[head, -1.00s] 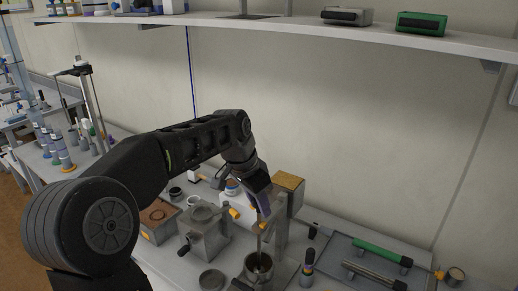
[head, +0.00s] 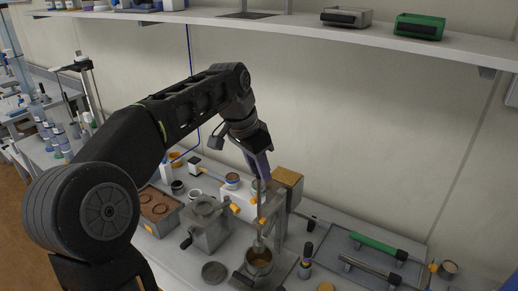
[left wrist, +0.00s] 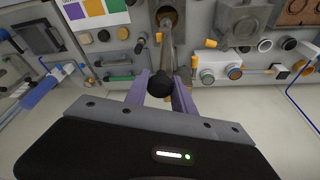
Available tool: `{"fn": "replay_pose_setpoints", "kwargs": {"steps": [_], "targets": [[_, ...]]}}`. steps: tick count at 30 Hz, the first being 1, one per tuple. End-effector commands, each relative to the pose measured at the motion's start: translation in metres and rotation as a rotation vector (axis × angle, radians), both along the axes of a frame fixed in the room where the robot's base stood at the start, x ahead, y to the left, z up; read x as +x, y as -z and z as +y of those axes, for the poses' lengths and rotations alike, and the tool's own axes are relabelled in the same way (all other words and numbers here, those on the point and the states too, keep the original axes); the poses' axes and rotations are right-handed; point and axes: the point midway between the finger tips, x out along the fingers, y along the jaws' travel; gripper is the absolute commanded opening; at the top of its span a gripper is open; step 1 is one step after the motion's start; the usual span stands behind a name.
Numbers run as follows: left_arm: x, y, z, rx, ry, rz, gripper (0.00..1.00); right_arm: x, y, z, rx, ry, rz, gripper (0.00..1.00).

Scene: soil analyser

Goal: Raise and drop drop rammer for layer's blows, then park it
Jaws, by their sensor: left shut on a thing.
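My left gripper (head: 263,175) is shut on the upper end of the drop rammer (head: 260,222), a slim grey rod that stands near upright. In the left wrist view, the rammer's black knob (left wrist: 160,84) sits between the purple fingers of the left gripper (left wrist: 160,92). The rammer's wider foot shows at the mouth of the metal mould (head: 250,269), which has brown soil inside. Whether the foot touches the soil or the mould wall, I cannot tell. My right gripper is out of view.
A post with a wooden-faced box (head: 287,187) stands close behind the rammer. A grey crank device (head: 206,226) is to the left. A round lid (head: 214,271) lies beside the mould. A tray with a green-handled tool (head: 377,246) is to the right. A shelf (head: 300,29) hangs above.

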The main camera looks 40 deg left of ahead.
Motion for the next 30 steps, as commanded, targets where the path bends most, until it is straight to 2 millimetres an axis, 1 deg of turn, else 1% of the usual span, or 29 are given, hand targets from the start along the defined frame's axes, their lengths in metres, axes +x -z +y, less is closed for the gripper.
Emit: {"fn": "replay_pose_setpoints", "kwargs": {"steps": [1, 3, 9, 12, 16, 28, 29, 30], "targets": [[0.001, -0.007, 0.0, 0.002, 0.0, -0.006, 0.0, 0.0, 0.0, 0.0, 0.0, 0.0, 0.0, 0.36], [0.001, -0.014, 0.0, 0.002, 0.0, -0.006, 0.0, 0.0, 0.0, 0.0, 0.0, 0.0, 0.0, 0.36], [0.001, -0.036, 0.001, 0.002, -0.001, -0.007, 0.0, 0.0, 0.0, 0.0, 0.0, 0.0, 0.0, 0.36], [0.001, -0.043, 0.0, 0.002, -0.001, -0.007, 0.0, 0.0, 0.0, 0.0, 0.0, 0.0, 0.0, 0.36], [0.001, -0.047, 0.0, 0.001, -0.001, -0.008, 0.0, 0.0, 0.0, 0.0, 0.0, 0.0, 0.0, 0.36], [0.002, -0.048, 0.001, 0.002, -0.002, -0.012, 0.0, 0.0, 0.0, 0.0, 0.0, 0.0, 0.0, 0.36], [0.002, -0.048, 0.001, 0.002, -0.002, -0.012, 0.32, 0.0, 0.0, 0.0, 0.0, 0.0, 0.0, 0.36], [0.002, -0.048, 0.001, 0.002, -0.002, -0.011, 0.35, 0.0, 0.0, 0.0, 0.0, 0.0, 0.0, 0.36]]}}
